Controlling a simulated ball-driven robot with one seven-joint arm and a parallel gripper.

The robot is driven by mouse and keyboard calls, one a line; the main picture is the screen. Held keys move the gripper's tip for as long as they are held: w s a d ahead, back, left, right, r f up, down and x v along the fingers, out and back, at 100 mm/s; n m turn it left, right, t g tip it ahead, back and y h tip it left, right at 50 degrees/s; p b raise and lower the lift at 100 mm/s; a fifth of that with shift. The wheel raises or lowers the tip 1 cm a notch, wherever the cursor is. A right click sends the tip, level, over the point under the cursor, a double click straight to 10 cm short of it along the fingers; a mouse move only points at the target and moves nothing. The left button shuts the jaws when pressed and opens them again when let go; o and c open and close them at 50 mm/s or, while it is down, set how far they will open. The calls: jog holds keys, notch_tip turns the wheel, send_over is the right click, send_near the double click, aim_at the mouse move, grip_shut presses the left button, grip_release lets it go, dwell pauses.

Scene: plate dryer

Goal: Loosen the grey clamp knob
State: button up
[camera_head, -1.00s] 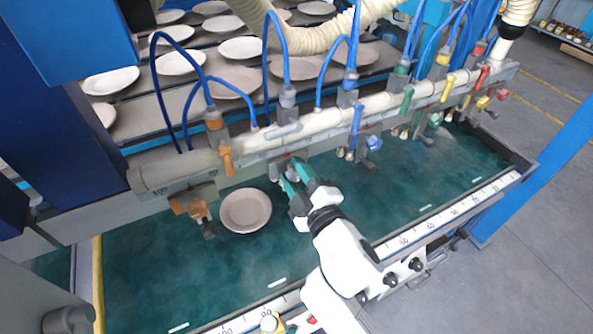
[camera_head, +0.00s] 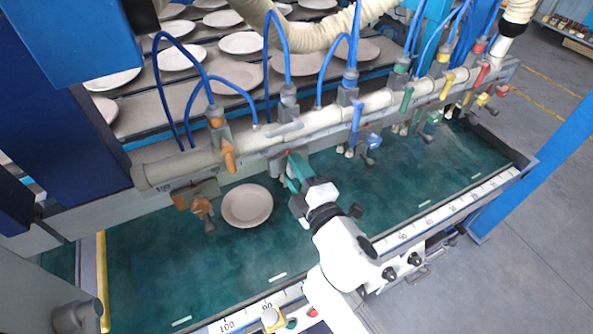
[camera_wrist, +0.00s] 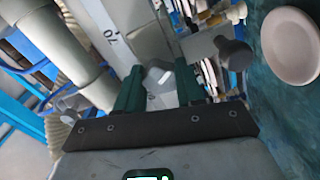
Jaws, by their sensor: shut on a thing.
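The grey clamp knob (camera_wrist: 160,80) shows in the wrist view as a small light grey piece between my fingertips. My gripper (camera_wrist: 159,70) is shut on it, with one green finger on each side. In the head view my gripper (camera_head: 296,168) reaches up under the long pale pipe, near the grey fitting (camera_head: 288,106) with the blue hose. There the knob is hidden behind the fingers. Most of the clamp is also covered.
A dark grey round knob (camera_wrist: 235,53) sticks out close to my right finger in the wrist view. Coloured valves line the pipe (camera_head: 385,104) to the right. A ruled rail (camera_head: 440,213) edges the green bed.

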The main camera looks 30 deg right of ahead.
jog(key=shift+a+r, duration=0.1)
jog(key=shift+r, duration=0.05)
jog(key=o, duration=1)
jog(key=shift+o, duration=0.2)
jog(key=s+b, duration=0.3)
jog(key=s, duration=0.7)
jog(key=shift+s, duration=0.4)
